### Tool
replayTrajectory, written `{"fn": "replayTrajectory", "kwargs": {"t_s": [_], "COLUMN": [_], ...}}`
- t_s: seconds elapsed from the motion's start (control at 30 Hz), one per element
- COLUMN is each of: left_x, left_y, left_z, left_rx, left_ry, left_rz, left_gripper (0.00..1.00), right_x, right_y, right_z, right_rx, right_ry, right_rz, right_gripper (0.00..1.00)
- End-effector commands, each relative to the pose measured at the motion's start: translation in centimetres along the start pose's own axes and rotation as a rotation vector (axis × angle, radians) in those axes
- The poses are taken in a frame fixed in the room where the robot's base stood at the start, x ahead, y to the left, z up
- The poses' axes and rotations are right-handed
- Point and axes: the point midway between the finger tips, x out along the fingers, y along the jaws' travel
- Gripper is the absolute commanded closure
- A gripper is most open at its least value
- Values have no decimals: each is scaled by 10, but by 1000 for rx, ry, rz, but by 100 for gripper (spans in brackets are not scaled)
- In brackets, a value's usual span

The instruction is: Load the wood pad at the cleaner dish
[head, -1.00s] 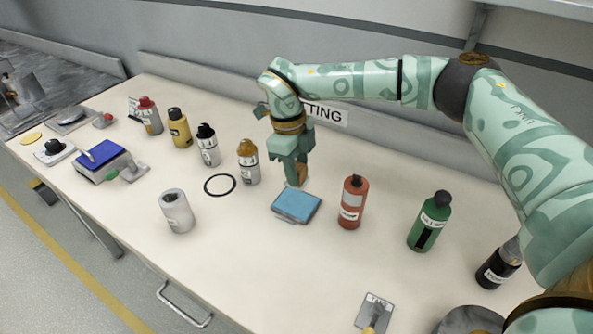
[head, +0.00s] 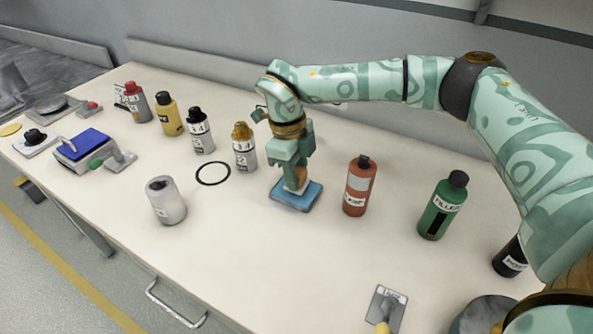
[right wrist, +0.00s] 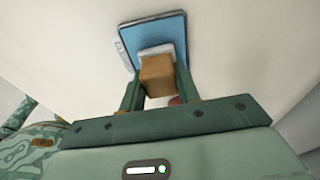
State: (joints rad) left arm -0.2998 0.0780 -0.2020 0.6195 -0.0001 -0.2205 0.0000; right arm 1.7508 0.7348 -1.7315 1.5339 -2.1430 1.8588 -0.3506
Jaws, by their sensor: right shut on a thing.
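My right gripper (head: 295,178) is shut on the wood pad, a brown wooden block (right wrist: 157,76) with a pale pad face (right wrist: 160,50) at its lower end. The blue cleaner dish (head: 284,198) lies flat on the table under it. In the right wrist view, the dish (right wrist: 155,28) is just beyond the pad face. The pad face appears to be on or very close to the dish's blue surface; exact contact is hard to tell. My left gripper is not in view.
A red bottle (head: 359,187) stands right of the dish, with a green bottle (head: 442,207) beyond. A black ring (head: 213,173), an orange-capped bottle (head: 244,150) and a grey canister (head: 166,202) are to the left. The table in front of the dish is clear.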

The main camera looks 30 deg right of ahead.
Motion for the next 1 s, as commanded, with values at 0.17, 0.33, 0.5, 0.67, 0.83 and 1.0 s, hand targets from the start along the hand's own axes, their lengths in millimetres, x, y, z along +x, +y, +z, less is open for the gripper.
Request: {"fn": "replayTrajectory", "kwargs": {"t_s": [0.17, 0.33, 0.5, 0.67, 0.83, 1.0], "left_x": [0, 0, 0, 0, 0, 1], "left_y": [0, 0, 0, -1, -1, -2], "left_z": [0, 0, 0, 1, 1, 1], "left_rx": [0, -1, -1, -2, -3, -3], "left_ry": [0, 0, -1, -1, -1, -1], "left_rz": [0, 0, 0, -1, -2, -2], "left_gripper": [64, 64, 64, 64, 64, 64], "right_x": [0, 0, 2, 4, 6, 8], "right_y": [0, 0, 0, 0, 0, 0], "right_z": [0, 0, 0, 1, 1, 1], "right_rx": [0, 0, 0, 0, 0, 0], "right_ry": [0, 0, 0, 0, 0, 0], "right_rz": [0, 0, 0, 0, 0, 0], "right_gripper": [86, 86, 86, 86, 86, 86]}}
